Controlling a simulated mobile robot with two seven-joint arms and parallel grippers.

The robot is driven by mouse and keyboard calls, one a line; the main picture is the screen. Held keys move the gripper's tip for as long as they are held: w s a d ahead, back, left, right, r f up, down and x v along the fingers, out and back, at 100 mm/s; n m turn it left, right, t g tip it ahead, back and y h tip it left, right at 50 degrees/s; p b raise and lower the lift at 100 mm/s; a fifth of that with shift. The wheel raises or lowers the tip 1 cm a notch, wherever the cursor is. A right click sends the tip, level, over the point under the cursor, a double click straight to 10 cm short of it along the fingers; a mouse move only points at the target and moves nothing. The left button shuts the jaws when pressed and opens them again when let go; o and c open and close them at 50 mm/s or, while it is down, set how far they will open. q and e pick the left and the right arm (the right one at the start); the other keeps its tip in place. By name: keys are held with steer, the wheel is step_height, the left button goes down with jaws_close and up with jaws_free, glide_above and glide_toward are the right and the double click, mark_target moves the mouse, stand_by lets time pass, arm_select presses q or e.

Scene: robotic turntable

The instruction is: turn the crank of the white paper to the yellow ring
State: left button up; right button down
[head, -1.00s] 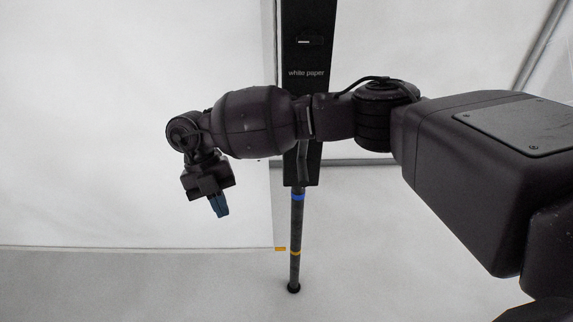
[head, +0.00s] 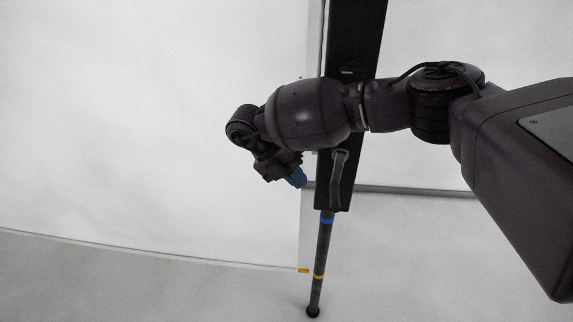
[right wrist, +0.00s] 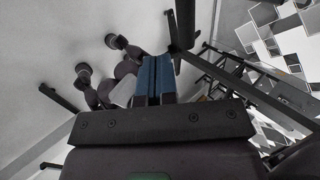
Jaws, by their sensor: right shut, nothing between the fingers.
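The white paper (head: 150,120) hangs as a large sheet at the left of the head view. A small orange mark (head: 303,270) is at its lower right corner, close beside the yellow ring (head: 319,277) on the dark pole and slightly higher in the picture. A blue ring (head: 327,220) is higher on the pole. My left gripper is not in view.
The dark column (head: 345,130) rises behind my right arm. The pole ends in a black foot (head: 313,312). The pale floor (head: 430,270) at the right is clear. The right wrist view shows dark bars (right wrist: 250,85) at its right.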

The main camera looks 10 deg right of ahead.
mark_target(338, 180)
steer(key=s+d+f, duration=0.1)
steer(key=d+f, duration=0.2)
steer(key=d, duration=0.2)
steer(key=shift+s+d+p, duration=0.15)
steer(key=shift+s+p, duration=0.15)
steer(key=shift+p, duration=0.05)
steer(key=shift+f, duration=0.1)
steer(key=shift+s+d+f+p, duration=0.15)
steer(key=shift+d+f+p, duration=0.05)
steer(key=shift+d+p, duration=0.3)
steer(key=shift+r, duration=0.1)
